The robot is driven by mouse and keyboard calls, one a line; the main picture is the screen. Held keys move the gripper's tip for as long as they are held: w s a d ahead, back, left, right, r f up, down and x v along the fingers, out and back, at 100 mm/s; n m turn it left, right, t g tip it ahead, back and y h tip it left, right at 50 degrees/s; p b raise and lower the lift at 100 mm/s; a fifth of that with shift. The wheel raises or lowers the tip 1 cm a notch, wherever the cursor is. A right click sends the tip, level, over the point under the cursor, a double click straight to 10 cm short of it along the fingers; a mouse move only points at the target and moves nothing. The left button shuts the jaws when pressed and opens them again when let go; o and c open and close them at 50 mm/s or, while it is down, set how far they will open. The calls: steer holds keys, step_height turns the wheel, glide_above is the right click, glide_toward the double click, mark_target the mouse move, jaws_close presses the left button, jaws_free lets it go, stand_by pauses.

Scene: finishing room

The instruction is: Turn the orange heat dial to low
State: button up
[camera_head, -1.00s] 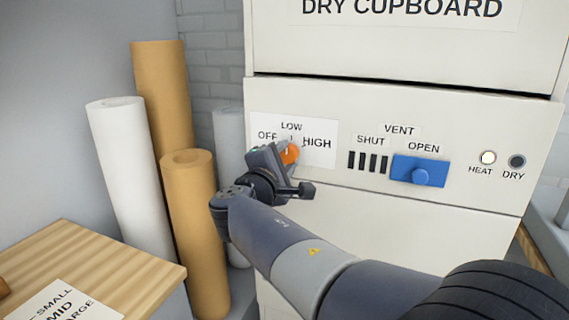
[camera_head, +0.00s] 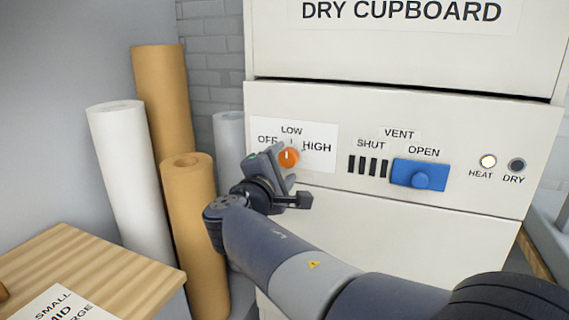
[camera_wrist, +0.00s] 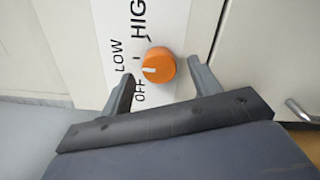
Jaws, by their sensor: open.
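The orange heat dial (camera_head: 289,157) is on the white label panel (camera_head: 325,131) marked OFF, LOW and HIGH. Its white pointer line points up toward the LOW mark in the head view. In the wrist view the dial (camera_wrist: 160,66) shows whole, its white line facing left toward LOW. My gripper (camera_head: 283,164) is in front of the panel, at the lower left of the dial. In the wrist view its two fingers stand open on either side of the dial, with a visible gap to each; they do not grip it.
A blue vent slider (camera_head: 420,174) sits right of the dial, at OPEN. The HEAT lamp (camera_head: 488,161) is bright and the DRY lamp (camera_head: 517,165) is dark. Tall rolls (camera_head: 190,230) stand left of the cupboard. A wooden worktop (camera_head: 95,260) is at lower left.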

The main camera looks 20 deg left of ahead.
steer(key=s, duration=0.9)
steer(key=shift+a, duration=0.25)
steer(key=shift+s+f, duration=0.1)
steer(key=w, duration=1.1)
steer(key=shift+d, duration=0.35)
steer(key=shift+s+r+n+p, duration=0.1)
steer(key=shift+r+n+p, duration=0.2)
steer(key=shift+p, duration=0.2)
steer(key=shift+f, duration=0.1)
steer(key=shift+f+b, duration=0.2)
steer(key=shift+b, duration=0.25)
